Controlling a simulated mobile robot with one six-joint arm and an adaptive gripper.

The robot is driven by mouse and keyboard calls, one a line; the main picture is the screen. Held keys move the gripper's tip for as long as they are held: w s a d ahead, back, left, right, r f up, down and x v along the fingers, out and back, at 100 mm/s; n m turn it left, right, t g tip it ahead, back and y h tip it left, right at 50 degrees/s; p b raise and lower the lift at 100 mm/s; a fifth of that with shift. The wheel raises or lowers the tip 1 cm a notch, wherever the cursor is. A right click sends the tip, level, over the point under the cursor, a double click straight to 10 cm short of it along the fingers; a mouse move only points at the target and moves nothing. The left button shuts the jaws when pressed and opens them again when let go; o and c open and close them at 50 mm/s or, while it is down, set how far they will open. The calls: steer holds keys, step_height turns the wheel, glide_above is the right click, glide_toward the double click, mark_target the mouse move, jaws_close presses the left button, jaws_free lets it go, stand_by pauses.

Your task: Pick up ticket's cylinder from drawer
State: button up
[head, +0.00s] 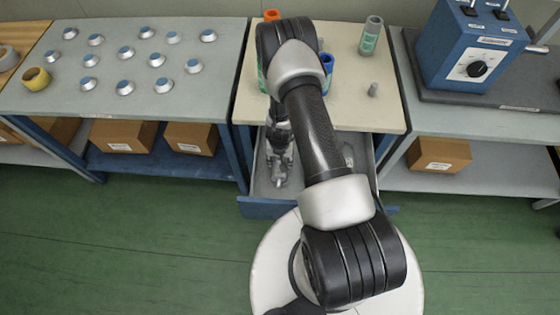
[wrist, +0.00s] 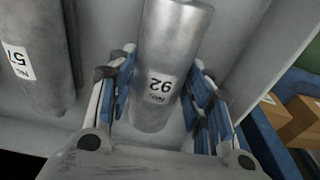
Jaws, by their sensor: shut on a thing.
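A grey metal cylinder (wrist: 178,40) with a white number label, upside down in the wrist view and perhaps reading 26, lies between my gripper's blue-padded fingers (wrist: 162,88). The fingers are shut on it, one on each side. A second grey cylinder (wrist: 35,50), labelled with a number that looks like 57, lies apart on the left. In the head view my gripper (head: 281,178) reaches down into the open drawer (head: 262,208), and the held cylinder is hard to make out there. A grey piece (head: 348,155) shows in the drawer's right part. I cannot make out a ticket.
Above the drawer is a cream tabletop (head: 385,118) with a green-labelled cylinder (head: 370,38) and a small grey peg (head: 373,90). My arm hides part of it. Left is a table of blue-topped discs (head: 125,87); right is a blue control box (head: 470,45). Cardboard boxes (head: 440,153) sit below.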

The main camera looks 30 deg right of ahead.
steer(key=c, duration=0.8)
jaws_close()
steer(key=shift+w+r, duration=0.1)
steer(key=shift+r, duration=0.05)
